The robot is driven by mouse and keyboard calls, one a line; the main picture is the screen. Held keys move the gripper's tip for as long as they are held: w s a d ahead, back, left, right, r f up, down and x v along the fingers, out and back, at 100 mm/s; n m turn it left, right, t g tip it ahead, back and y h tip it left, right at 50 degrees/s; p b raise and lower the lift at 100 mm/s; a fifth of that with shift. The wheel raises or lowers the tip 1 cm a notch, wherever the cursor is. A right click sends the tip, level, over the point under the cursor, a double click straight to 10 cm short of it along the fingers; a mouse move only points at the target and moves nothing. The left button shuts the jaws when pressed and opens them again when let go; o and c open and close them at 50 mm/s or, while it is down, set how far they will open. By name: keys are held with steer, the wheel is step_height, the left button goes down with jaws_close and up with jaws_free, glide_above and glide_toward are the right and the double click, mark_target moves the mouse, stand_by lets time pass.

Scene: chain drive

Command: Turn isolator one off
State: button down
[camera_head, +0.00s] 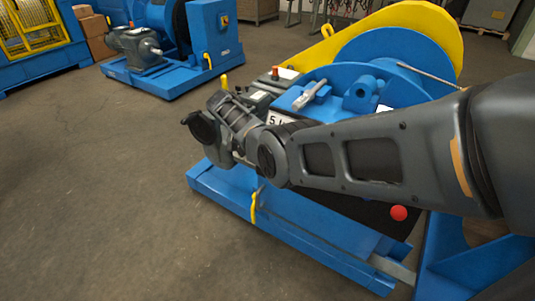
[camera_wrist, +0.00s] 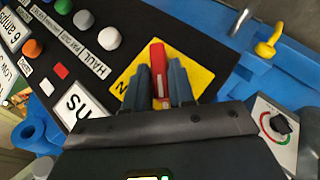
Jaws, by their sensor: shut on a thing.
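A red handle (camera_wrist: 158,62) stands on a yellow plate (camera_wrist: 196,66) on the dark panel in the wrist view. My gripper (camera_wrist: 157,85) has one dark finger on each side of the handle and is shut on it. The plate's lettering is mostly covered by my fingers, so I cannot read which isolator it names. A black rotary knob (camera_wrist: 281,124) on a white plate with a red and green arc sits to the right of the gripper. In the head view my arm's wrist hides the fingers and the handle.
White, green and orange buttons (camera_wrist: 83,19) and a "HAUL" label (camera_wrist: 88,61) lie to the left on the panel. A yellow hook (camera_wrist: 267,48) sits on the blue frame at right. The blue machine (camera_head: 300,235) stands under my arm. Open floor (camera_head: 90,200) lies left.

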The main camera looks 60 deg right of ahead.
steer(key=shift+f, duration=0.1)
steer(key=c, duration=1)
jaws_free()
steer(key=shift+c, duration=0.2)
steer(key=v, duration=0.7)
steer(key=shift+w+r+b, duration=0.2)
steer(key=shift+r+b, duration=0.1)
steer(key=shift+b, duration=0.15)
steer(key=shift+w+a, duration=0.1)
steer(key=shift+a, duration=0.05)
